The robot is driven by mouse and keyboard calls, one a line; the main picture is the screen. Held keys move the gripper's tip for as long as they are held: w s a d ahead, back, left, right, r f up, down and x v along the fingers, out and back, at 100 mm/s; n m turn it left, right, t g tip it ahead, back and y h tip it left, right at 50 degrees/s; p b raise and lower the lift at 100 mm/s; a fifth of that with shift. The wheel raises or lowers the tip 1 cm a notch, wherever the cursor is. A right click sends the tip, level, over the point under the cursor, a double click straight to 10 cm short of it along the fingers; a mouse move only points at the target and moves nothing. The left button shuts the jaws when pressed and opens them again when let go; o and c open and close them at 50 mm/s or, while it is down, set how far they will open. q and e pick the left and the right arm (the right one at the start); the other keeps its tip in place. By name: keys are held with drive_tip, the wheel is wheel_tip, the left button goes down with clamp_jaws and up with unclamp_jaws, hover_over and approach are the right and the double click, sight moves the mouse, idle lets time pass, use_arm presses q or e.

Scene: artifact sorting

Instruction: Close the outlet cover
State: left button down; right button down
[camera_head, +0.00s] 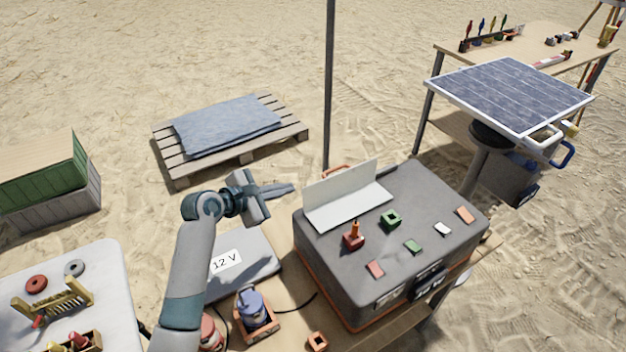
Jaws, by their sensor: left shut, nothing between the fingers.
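A large grey box (420,195) with orange trim stands on the wooden table. On its top at the back left is a white outlet cover (340,182), standing raised and tilted along its back edge. A flat white plate (350,207) lies in front of the cover. My left gripper (290,188) is shut and empty, just left of the raised cover, with its fingers pointing right towards it. A small gap seems to show between fingertips and cover. My right gripper is not in view.
A red-orange peg piece (353,238), a green square ring (391,219) and several small coloured tiles sit on the box top. A grey "12 V" case (243,262) lies below my left arm. A dark pole (328,80) rises behind the box. A solar panel (512,92) stands at right.

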use_arm(q)
drive_tip(key=shift+r, duration=0.1)
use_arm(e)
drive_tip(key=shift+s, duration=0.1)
use_arm(q)
drive_tip(key=shift+d, duration=0.1)
